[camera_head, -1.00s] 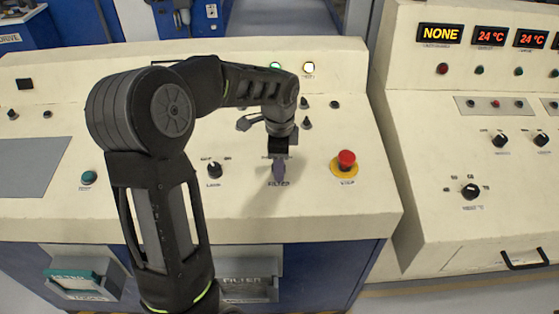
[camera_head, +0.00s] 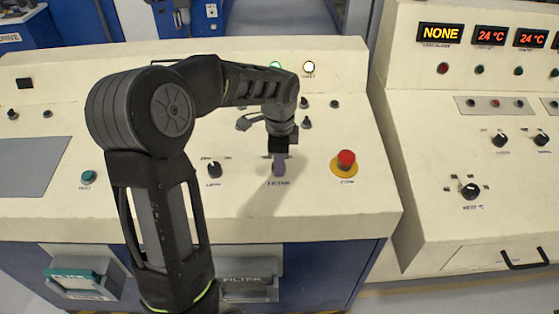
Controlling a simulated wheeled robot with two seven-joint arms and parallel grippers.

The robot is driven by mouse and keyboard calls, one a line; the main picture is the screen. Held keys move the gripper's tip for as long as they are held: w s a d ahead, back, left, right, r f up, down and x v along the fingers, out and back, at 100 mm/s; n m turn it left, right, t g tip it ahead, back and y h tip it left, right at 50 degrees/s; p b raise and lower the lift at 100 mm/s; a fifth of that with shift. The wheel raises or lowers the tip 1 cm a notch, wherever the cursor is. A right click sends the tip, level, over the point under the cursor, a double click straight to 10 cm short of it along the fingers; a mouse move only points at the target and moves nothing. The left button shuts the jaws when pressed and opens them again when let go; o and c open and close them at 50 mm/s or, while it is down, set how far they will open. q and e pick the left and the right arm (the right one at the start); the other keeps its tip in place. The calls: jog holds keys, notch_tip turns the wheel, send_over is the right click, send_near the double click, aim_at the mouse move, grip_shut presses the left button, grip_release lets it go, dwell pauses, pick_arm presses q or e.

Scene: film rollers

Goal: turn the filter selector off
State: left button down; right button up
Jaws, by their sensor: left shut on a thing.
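The filter selector (camera_head: 279,169) is a small purple-grey knob on the sloping cream console, just above the printed FILTER label. My left arm comes in from the lower left and reaches over the console. My left gripper (camera_head: 280,156) points down and is shut on the selector's upper part. The fingers hide the top of the knob and most of the markings around it, so its exact setting cannot be read. My right gripper is not in view.
A red emergency button (camera_head: 346,159) on a yellow ring stands just right of the selector. A black lamp knob (camera_head: 214,170) is to its left, and a green button (camera_head: 89,177) farther left. A second console (camera_head: 470,130) stands at the right.

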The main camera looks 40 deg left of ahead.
pick_arm(q)
jog(key=shift+n, duration=0.5)
jog(key=n+b, duration=0.1)
jog(key=n, duration=0.4)
jog(key=shift+a+b, duration=0.1)
jog(key=shift+b, duration=0.25)
jog(key=n+b, duration=0.1)
jog(key=n, duration=0.5)
jog(key=shift+r, duration=0.1)
jog(key=shift+w, duration=0.1)
jog(key=c, duration=1)
grip_release()
jog(key=r, duration=0.7)
jog(key=shift+s+d+r, duration=0.2)
jog(key=shift+s+r, duration=0.15)
jog(key=shift+s, duration=0.05)
